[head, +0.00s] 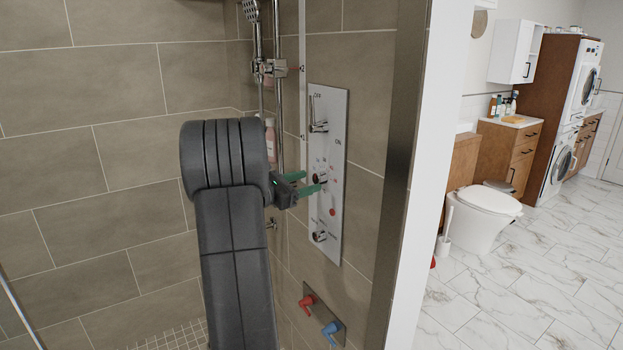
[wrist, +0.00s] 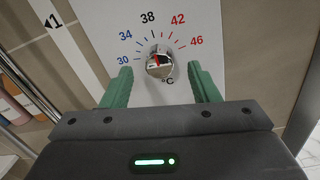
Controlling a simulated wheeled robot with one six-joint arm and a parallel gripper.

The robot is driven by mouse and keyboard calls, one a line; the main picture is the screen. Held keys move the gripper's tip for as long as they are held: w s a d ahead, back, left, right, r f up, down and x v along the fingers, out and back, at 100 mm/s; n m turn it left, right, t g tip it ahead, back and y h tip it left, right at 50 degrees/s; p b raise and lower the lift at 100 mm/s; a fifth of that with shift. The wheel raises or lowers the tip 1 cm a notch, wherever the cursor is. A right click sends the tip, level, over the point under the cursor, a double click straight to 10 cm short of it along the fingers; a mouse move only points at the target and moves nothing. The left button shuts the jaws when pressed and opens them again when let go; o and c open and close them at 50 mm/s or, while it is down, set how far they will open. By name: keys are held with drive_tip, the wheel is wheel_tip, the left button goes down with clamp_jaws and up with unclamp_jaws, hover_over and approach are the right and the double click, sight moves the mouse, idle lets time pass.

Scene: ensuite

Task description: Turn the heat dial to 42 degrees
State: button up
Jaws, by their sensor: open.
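The heat dial (wrist: 159,63) is a small chrome knob in the wrist view, ringed by a printed scale from 30 to 46 °C. Its red mark points up and slightly left, near 38. The same dial (head: 320,178) is at mid-height on the white panel in the head view. My gripper (wrist: 162,77) is open, with one green finger on either side of the dial and a visible gap to each. In the head view my gripper (head: 312,182) is close to the panel at the dial's height. Whether the fingertips touch the panel cannot be told.
The white control panel (head: 336,130) also carries an upper lever (head: 319,127) and a lower knob (head: 320,236). A red tap (head: 306,301) and a blue tap (head: 331,329) are below. Bottles (wrist: 14,105) stand at the left in the wrist view.

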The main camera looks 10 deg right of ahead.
sight(320, 179)
drive_tip(key=shift+x, duration=1.35)
drive_tip(key=c, duration=1)
drive_tip(key=shift+f, duration=0.1)
drive_tip(key=shift+b, duration=0.4)
drive_tip(key=m+b, duration=0.1)
drive_tip(key=b, duration=0.1)
drive_tip(key=m+b, duration=0.1)
drive_tip(key=b, duration=0.1)
drive_tip(key=shift+f+m+b, duration=0.3)
drive_tip(key=shift+b, duration=0.05)
drive_tip(key=m+b, duration=0.3)
drive_tip(key=b, duration=0.2)
drive_tip(key=shift+m+b, duration=0.4)
drive_tip(key=shift+r+m+b, duration=0.2)
drive_tip(key=shift+m+b, duration=0.5)
drive_tip(key=shift+b, duration=0.25)
drive_tip(key=shift+r, duration=0.1)
